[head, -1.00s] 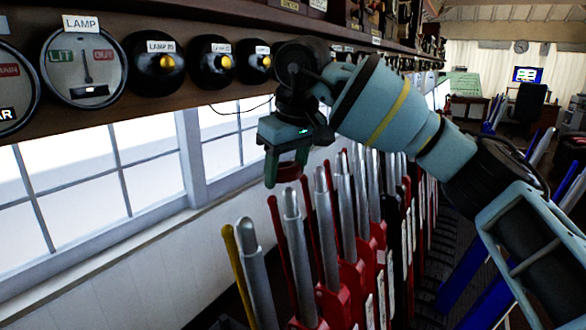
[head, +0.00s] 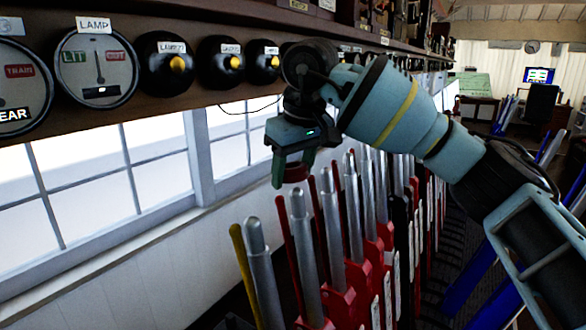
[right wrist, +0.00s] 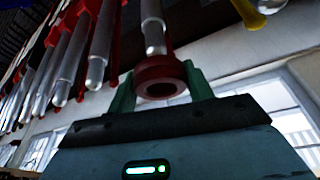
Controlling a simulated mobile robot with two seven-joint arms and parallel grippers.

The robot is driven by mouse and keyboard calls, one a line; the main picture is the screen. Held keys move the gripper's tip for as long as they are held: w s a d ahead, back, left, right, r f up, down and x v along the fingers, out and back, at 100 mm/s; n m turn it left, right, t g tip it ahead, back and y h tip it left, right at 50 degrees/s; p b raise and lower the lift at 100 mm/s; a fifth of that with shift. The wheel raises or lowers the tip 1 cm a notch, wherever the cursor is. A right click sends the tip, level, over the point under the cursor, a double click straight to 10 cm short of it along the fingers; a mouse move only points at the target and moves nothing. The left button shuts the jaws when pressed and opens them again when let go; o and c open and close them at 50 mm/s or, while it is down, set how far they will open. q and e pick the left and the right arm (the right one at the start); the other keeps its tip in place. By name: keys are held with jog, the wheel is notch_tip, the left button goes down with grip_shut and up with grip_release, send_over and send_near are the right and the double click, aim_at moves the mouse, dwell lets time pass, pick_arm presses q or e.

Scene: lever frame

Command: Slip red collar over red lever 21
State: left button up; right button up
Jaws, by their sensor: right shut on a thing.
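My right gripper (head: 293,178) is shut on the red collar (head: 296,172), a short ring held between its green fingers above the front part of the lever row. In the right wrist view the collar (right wrist: 160,77) sits between the fingertips with its dark hole facing the camera. A silver lever handle (right wrist: 152,28) on a red lever lines up just beyond the collar, its tip close to the ring. In the head view a silver handle (head: 302,235) stands just below the collar. I cannot tell whether they touch. Lever number 21 is not readable. My left gripper is not in view.
Several red levers with silver handles (head: 331,230) stand closely packed to the right. A yellow lever (head: 240,262) stands at the near left. A shelf with dials (head: 95,67) and lamp knobs runs above, with windows (head: 100,165) behind.

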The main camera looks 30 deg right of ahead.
aim_at(300, 191)
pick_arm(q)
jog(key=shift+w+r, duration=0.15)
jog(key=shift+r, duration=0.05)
pick_arm(e)
jog(key=shift+s, duration=0.1)
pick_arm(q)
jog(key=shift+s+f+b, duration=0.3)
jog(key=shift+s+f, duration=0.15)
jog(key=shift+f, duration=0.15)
pick_arm(e)
jog(key=shift+s+d+f, duration=0.1)
jog(key=shift+s+f, duration=0.05)
jog(key=shift+f, duration=0.85)
jog(key=shift+s+d+f, duration=0.1)
jog(key=shift+s+f, duration=0.05)
jog(key=shift+f, duration=0.8)
jog(key=shift+s+d+f, duration=0.1)
jog(key=shift+s+f, duration=0.05)
jog(key=shift+f, duration=0.85)
jog(key=o, duration=1.2)
jog(key=shift+c, duration=0.2)
